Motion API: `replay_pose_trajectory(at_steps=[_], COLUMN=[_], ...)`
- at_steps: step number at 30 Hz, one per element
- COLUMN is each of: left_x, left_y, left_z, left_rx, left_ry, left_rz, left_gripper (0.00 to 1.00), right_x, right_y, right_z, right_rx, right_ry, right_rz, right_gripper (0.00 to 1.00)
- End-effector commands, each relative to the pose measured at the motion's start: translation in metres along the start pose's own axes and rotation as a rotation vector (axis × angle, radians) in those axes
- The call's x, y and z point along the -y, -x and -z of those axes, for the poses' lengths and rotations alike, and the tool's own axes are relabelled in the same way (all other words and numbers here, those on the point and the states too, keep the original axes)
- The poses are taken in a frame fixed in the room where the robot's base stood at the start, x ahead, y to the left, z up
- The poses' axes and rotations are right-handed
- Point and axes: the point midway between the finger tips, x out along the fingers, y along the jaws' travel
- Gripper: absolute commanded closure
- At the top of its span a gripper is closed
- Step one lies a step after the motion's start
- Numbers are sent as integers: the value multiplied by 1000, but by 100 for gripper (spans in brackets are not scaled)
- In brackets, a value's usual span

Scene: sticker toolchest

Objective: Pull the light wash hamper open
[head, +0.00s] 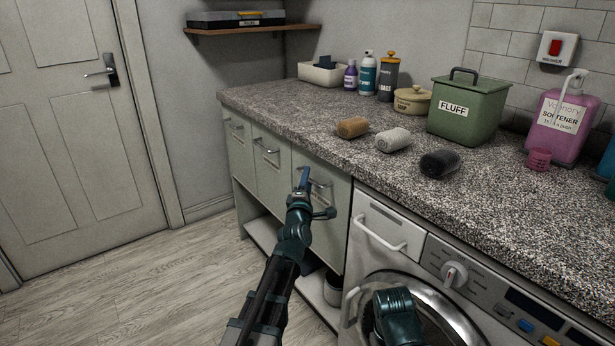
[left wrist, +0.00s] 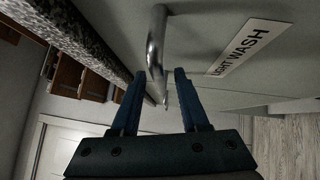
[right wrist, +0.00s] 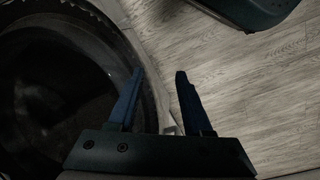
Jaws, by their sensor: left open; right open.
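The light wash hamper (head: 333,240) is the pale front panel nearest the washing machine in the head view, and it looks shut. Its label (left wrist: 244,46) reads "LIGHT WASH" in the left wrist view. Its metal bar handle (left wrist: 155,45) lies in line with the gap between my left gripper's fingers. My left gripper (left wrist: 158,75) is open at the handle; I cannot tell if a finger touches it. My left gripper (head: 304,178) hides part of the handle in the head view. My right gripper (right wrist: 159,72) is open and empty, in front of the washer's round door.
Two more handled hamper fronts (head: 271,180) stand to the left. The washing machine (head: 385,222) is to the right. The speckled countertop (head: 300,118) overhangs above, holding rolled towels, a green FLUFF bin (head: 468,112) and bottles. The wood floor (head: 150,285) at left is clear.

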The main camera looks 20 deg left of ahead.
Motion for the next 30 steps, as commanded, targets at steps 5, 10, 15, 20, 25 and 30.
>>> replay_pose_trajectory(at_steps=[5, 10, 15, 20, 25, 30], left_x=[0, 0, 0, 0, 0, 0], left_y=[-4, -3, -3, -3, -3, -3], left_z=[0, 0, 0, 0, 0, 0], left_rx=[0, 0, 0, 0, 0, 0], left_ry=[0, 0, 0, 0, 0, 0], left_rz=[0, 0, 0, 0, 0, 1], left_gripper=[55, 63, 93, 100, 100, 100], right_x=[0, 0, 0, 0, 0, 0], right_y=[0, 0, 0, 0, 0, 0], right_z=[0, 0, 0, 0, 0, 0], right_rx=[0, 0, 0, 0, 0, 0], right_ry=[0, 0, 0, 0, 0, 0], right_rz=[0, 0, 0, 0, 0, 0], right_gripper=[50, 50, 50, 50, 50, 50])
